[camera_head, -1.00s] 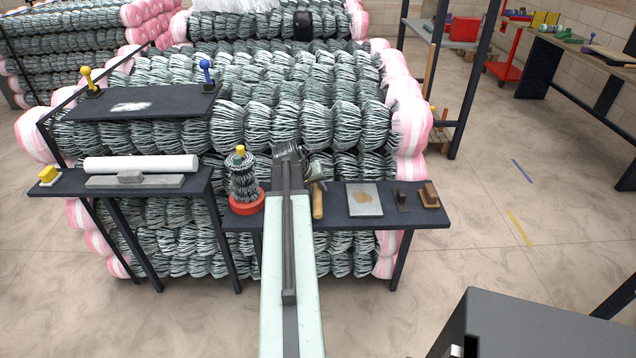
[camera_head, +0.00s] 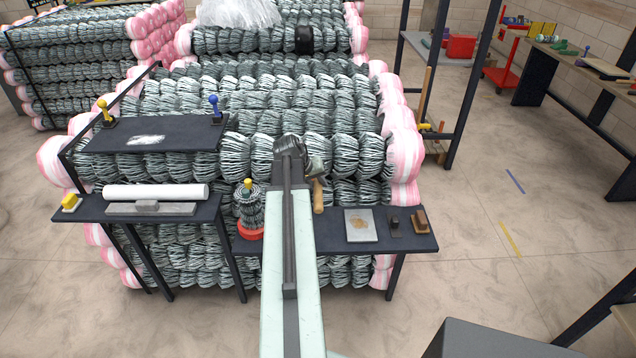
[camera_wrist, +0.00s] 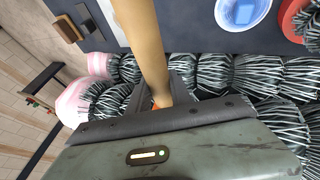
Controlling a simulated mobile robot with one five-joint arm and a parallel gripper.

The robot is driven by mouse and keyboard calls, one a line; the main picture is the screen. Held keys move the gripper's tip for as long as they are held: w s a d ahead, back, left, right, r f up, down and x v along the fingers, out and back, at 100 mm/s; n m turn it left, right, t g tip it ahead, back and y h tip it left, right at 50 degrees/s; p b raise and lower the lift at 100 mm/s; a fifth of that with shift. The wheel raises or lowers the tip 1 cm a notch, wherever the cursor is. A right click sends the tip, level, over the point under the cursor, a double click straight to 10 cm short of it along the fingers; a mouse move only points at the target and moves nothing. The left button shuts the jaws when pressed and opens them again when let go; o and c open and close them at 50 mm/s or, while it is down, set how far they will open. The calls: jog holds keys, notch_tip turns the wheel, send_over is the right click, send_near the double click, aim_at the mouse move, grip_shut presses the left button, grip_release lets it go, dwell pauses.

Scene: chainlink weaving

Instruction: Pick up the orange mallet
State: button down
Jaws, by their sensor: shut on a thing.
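The mallet (camera_head: 318,196) has a tan-orange wooden handle and a grey-green head, and it hangs at the right side of my gripper (camera_head: 289,150), in front of the wire rolls and above the dark shelf. In the wrist view the handle (camera_wrist: 143,45) runs from the top edge down between the fingers of my gripper (camera_wrist: 160,95). My gripper is shut on the mallet. A small orange patch shows at the fingers. The mallet's head cannot be made out in the wrist view.
The dark shelf (camera_head: 340,245) holds a wire coil on a red base (camera_head: 250,233), a grey plate (camera_head: 361,226) and small blocks (camera_head: 420,219). Stacked wire rolls (camera_head: 330,95) stand close behind. A white roll (camera_head: 155,192) lies on the left shelf. Open floor lies to the right.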

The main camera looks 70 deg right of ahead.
notch_tip(320, 180, up, 12)
jog(key=p, duration=1)
jog(key=shift+r, duration=0.2)
jog(key=c, duration=1.8)
grip_release()
grip_shut()
